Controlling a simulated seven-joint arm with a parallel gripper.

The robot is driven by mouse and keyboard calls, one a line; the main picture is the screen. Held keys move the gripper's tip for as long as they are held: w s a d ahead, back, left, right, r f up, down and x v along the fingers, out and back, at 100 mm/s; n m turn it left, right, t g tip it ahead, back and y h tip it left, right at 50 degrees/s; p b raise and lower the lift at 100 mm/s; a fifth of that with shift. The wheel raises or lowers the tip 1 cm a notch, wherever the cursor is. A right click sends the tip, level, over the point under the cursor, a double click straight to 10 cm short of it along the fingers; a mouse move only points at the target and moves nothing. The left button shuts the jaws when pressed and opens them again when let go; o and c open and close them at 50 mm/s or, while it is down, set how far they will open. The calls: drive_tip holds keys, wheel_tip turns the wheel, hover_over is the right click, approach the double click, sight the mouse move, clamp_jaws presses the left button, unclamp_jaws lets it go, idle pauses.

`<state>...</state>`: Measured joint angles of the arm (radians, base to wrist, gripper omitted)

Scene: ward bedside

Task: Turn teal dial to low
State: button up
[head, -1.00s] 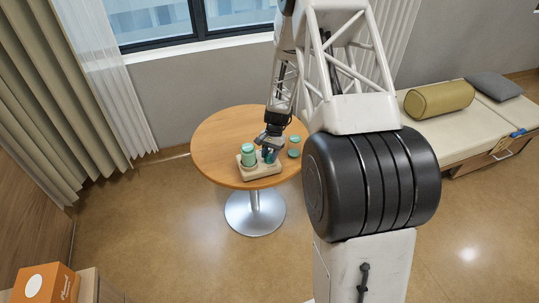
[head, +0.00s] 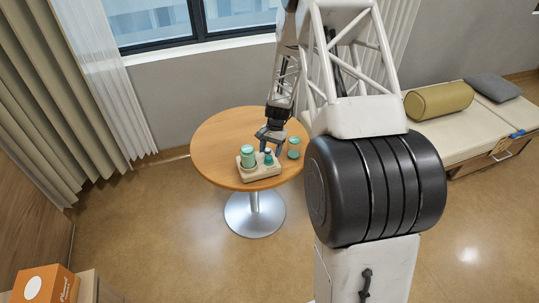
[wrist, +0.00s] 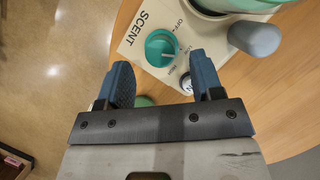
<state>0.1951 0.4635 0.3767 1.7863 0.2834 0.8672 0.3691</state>
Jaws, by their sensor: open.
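The teal dial (wrist: 160,42) sits on a cream panel (wrist: 132,44) marked "SCENT" in the wrist view. Its white pointer line points right, towards a small label that seems to read LOW; the lettering is partly blurred. In the head view the dial (head: 268,158) is a small teal knob on the cream base (head: 262,173), beside a teal canister (head: 248,157). My gripper (wrist: 161,70) is open and empty, its blue fingers apart below the dial in the wrist view. In the head view my gripper (head: 270,141) is just behind the dial, apart from it.
The base stands on a round wooden table (head: 218,145). A grey rounded part (wrist: 255,38) lies right of the dial in the wrist view. Teal round items (head: 293,154) stand on the table to the right. The table's left side is clear.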

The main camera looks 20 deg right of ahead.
drive_tip(key=shift+v, duration=2.45)
drive_tip(key=shift+r, duration=0.15)
drive_tip(key=s+a+r+n+t+h, duration=0.1)
drive_tip(key=s+a+r, duration=0.1)
drive_tip(key=s+r, duration=0.5)
drive_tip(key=s+a+r+n+t, duration=0.1)
drive_tip(key=s+a+r+n, duration=0.2)
drive_tip(key=r, duration=0.7)
drive_tip(key=s+a+r+h, duration=0.1)
drive_tip(key=s+a+r, duration=0.1)
drive_tip(key=s+r, duration=0.55)
drive_tip(key=s+a+r+n+t, duration=0.1)
drive_tip(key=s+r, duration=0.2)
drive_tip(key=s, duration=0.6)
drive_tip(key=s+a+r+n+t+h, duration=0.1)
drive_tip(key=s+r, duration=0.3)
drive_tip(key=s, duration=0.4)
drive_tip(key=s+a+r+n+t, duration=0.1)
drive_tip(key=s+r, duration=0.3)
drive_tip(key=s, duration=0.5)
drive_tip(key=shift+s+a+r+n+t, duration=0.2)
drive_tip(key=shift+s+a+n+t, duration=0.15)
drive_tip(key=shift+a+n, duration=0.45)
